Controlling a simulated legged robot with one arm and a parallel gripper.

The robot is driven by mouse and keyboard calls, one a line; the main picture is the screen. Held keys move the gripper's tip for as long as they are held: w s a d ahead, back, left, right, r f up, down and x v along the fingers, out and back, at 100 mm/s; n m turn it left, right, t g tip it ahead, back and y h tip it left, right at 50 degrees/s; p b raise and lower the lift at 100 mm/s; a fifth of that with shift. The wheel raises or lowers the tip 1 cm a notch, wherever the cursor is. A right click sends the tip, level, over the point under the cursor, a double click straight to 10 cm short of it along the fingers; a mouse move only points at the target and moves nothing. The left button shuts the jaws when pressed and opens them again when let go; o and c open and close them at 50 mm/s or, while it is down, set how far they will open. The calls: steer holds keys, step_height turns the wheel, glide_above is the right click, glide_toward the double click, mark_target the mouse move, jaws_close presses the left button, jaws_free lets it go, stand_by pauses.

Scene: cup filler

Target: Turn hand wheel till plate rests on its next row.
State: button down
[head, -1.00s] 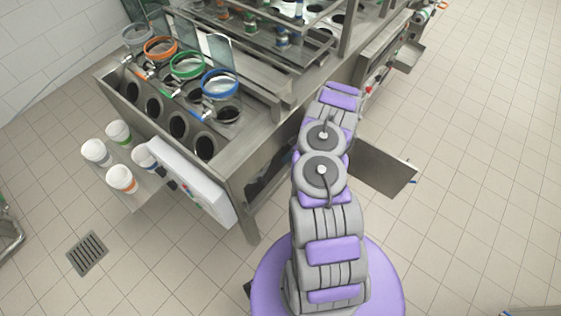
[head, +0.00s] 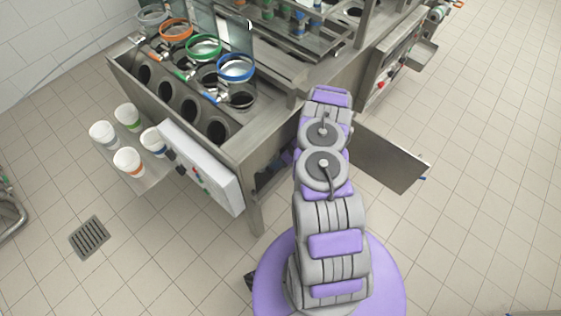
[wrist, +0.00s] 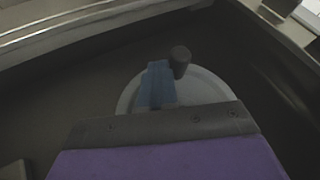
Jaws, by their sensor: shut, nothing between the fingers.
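The hand wheel (wrist: 208,85) is a pale grey disc in the wrist view, partly hidden behind my gripper. A dark, round knob (wrist: 180,61) stands up from the wheel. My gripper (wrist: 159,66) shows bluish fingers, closed together with nothing between them. They overlap the wheel in the picture, just left of the knob; whether they touch either cannot be told. In the head view my arm reaches toward the open lower part of the steel machine (head: 240,165), and its end is hidden. I cannot make out the plate or its rows.
An open metal door (head: 390,158) stands right of my arm. A white control box (head: 200,168) hangs on the machine's front, beside a shelf with several cups (head: 128,162). In the wrist view, dark walls (wrist: 285,70) surround the wheel. Tiled floor is clear at right.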

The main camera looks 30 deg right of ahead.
steer(key=shift+s+a+f+y+b, duration=0.2)
steer(key=shift+a+y+b, duration=0.2)
steer(key=shift+y+b, duration=0.6)
